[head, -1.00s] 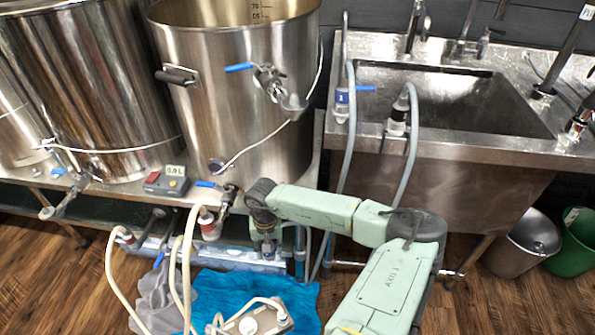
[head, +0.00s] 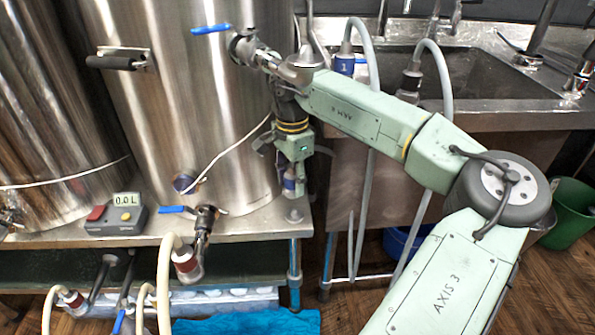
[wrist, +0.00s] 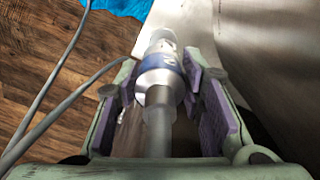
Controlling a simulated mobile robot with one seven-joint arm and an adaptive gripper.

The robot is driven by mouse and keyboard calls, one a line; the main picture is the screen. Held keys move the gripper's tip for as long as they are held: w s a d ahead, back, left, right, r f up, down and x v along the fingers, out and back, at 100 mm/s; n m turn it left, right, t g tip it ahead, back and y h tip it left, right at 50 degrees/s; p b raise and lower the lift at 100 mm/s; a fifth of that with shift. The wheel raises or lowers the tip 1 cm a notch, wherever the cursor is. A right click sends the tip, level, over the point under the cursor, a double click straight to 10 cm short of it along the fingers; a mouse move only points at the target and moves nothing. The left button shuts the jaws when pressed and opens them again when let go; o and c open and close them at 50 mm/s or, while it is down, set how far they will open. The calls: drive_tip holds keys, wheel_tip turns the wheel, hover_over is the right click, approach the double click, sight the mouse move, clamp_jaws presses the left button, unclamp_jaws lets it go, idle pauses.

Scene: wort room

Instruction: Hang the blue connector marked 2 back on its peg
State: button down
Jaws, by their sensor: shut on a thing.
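The blue connector marked 2 (wrist: 162,76) is a clear fitting with a blue band and a white 2. It sits between the purple-padded jaws of my gripper (wrist: 165,102) in the wrist view. In the head view my gripper (head: 291,172) points down beside the steel kettle, above the right end of the bench, and the connector (head: 289,186) shows small between its fingers. A connector marked 1 (head: 344,65) is at the sink's front edge with a grey hose. A second hose fitting (head: 410,82) is to its right; its marking is unreadable. I cannot make out the empty peg.
The large kettle (head: 185,110) with valves is left of my gripper. Grey hoses (head: 366,190) hang before the sink. A blue cloth (head: 250,322) lies below.

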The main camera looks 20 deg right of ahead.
drive_tip(key=shift+w+d+r+m, duration=0.15)
drive_tip(key=shift+d+r+m, duration=0.1)
drive_tip(key=shift+r, duration=0.2)
drive_tip(key=shift+w+d+r+m, duration=0.15)
drive_tip(key=shift+r+m, duration=0.1)
drive_tip(key=shift+r, duration=0.15)
wheel_tip(320, 180, down, 5)
drive_tip(key=b, duration=0.4)
drive_tip(key=shift+f, duration=0.15)
drive_tip(key=shift+f+b, duration=0.55)
drive_tip(key=shift+f, duration=0.3)
drive_tip(key=shift+s+f+b, duration=0.1)
drive_tip(key=shift+f+b, duration=0.65)
drive_tip(key=shift+f, duration=0.8)
drive_tip(key=c, duration=1)
unclamp_jaws()
drive_tip(key=shift+r, duration=0.1)
